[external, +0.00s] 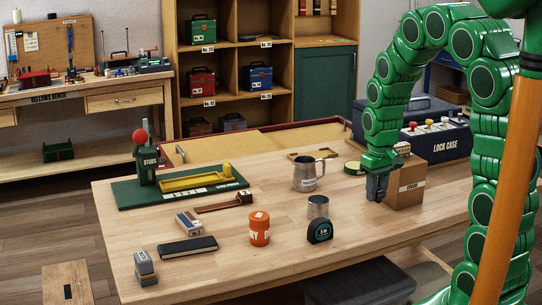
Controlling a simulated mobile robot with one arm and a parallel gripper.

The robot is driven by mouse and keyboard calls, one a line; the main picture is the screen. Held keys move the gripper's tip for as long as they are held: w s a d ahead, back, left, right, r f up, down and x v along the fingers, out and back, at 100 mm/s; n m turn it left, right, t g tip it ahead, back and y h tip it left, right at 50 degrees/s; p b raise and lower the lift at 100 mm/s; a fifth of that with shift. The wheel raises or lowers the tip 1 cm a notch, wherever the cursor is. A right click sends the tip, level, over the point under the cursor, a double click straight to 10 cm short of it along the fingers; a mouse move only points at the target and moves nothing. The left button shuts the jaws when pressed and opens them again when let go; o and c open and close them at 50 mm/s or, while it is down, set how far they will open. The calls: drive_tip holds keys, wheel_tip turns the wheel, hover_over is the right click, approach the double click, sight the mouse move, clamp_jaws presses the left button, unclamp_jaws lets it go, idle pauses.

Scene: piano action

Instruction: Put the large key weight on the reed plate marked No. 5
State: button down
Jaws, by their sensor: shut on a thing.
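My gripper (377,188) points down over the right part of the workbench, its dark fingers close in front of a cardboard box. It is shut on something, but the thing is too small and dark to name. I cannot pick out the large key weight for certain. A plain steel cylinder (318,207) stands mid-table, left of my gripper. A narrow brown strip (218,206) with a small numbered block at its right end lies left of centre. I cannot read a No. 5 mark on any plate.
The cardboard box (407,185) stands beside my gripper. A steel mug (304,176), orange cup (259,229), tape measure (320,231) and black case (188,247) stand or lie on the wooden table (345,262). A green board (130,196) holds a yellow frame. The table's front right is clear.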

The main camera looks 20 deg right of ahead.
drive_tip(key=w+a+r+n, duration=0.2)
drive_tip(key=w+a+n, duration=0.2)
drive_tip(key=w+a, duration=1.05)
drive_tip(key=a+n, duration=0.4)
drive_tip(key=a, duration=1.9)
approach(191, 224)
drive_tip(key=shift+s+d, duration=0.35)
drive_tip(key=shift+s, duration=0.2)
drive_tip(key=shift+s+d, duration=0.3)
drive_tip(key=shift+s, duration=0.2)
drive_tip(key=shift+w+a+f, duration=0.2)
drive_tip(key=shift+w+f, duration=0.15)
drive_tip(key=shift+f, duration=0.4)
drive_tip(key=shift+w+a+f, duration=0.35)
drive_tip(key=shift+w+f, duration=0.15)
drive_tip(key=shift+f, duration=0.15)
drive_tip(key=shift+w+a+f, duration=0.1)
drive_tip(key=shift+w+f, duration=0.1)
